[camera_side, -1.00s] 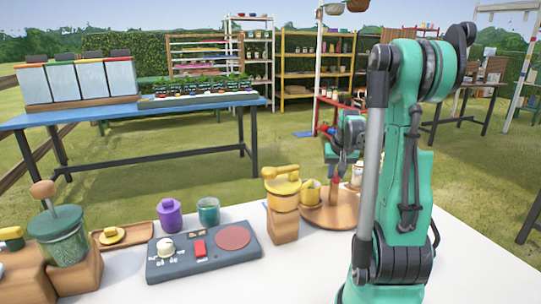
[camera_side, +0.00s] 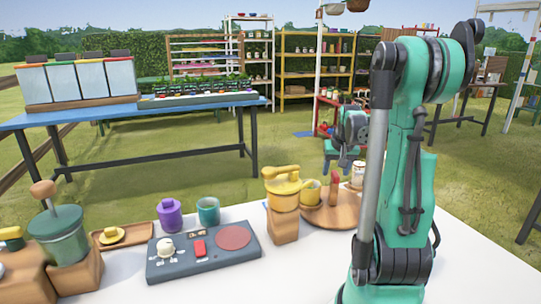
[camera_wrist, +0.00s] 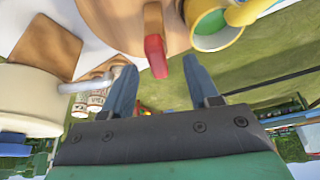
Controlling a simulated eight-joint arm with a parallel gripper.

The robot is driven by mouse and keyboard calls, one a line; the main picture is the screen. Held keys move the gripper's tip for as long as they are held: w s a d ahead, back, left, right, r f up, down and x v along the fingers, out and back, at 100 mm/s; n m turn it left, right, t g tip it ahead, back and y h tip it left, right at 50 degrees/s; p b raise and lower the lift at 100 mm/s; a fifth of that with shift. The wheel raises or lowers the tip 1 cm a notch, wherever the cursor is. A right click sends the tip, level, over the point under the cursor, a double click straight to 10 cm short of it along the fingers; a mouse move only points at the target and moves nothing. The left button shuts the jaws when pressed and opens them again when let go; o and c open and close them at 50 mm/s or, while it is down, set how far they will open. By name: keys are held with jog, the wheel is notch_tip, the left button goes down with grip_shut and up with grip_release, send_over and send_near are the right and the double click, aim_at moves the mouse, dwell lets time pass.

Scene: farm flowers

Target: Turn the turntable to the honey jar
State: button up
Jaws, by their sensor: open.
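The turntable is a round wooden disc (camera_side: 338,214) at the back of the white table in the side view; part of it shows at the top of the wrist view (camera_wrist: 110,14). An upright handle with a red end (camera_side: 334,187) stands on it. In the wrist view that red end (camera_wrist: 155,56) lies just before my fingers. My gripper (camera_wrist: 162,82) is open and empty, apart from the handle; in the side view my gripper (camera_side: 345,156) is above and behind it. A pale labelled jar (camera_side: 357,177) is at the disc's far right; whether it holds honey I cannot tell.
A yellow mug (camera_side: 311,193) is at the disc's left, close to a yellow pump-like device on a wooden block (camera_side: 284,228). A grey control panel (camera_side: 205,253), a teal cup (camera_side: 208,211) and a purple jar (camera_side: 169,215) stand further left.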

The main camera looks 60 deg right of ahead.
jog(key=v, duration=0.4)
jog(key=shift+a+r, duration=0.1)
jog(key=shift+r, duration=0.1)
jog(key=shift+w+d+r+g+y, duration=0.1)
jog(key=shift+w+d+g+y, duration=0.1)
jog(key=shift+d+y, duration=0.15)
jog(key=shift+w+d+g+y, duration=0.1)
jog(key=shift+d+g+y, duration=0.1)
jog(key=shift+d+y, duration=0.15)
jog(key=shift+w+d+g+y, duration=0.1)
jog(key=shift+d+g+y, duration=0.45)
jog(key=shift+y, duration=0.65)
jog(key=shift+f, duration=2.75)
grip_shut()
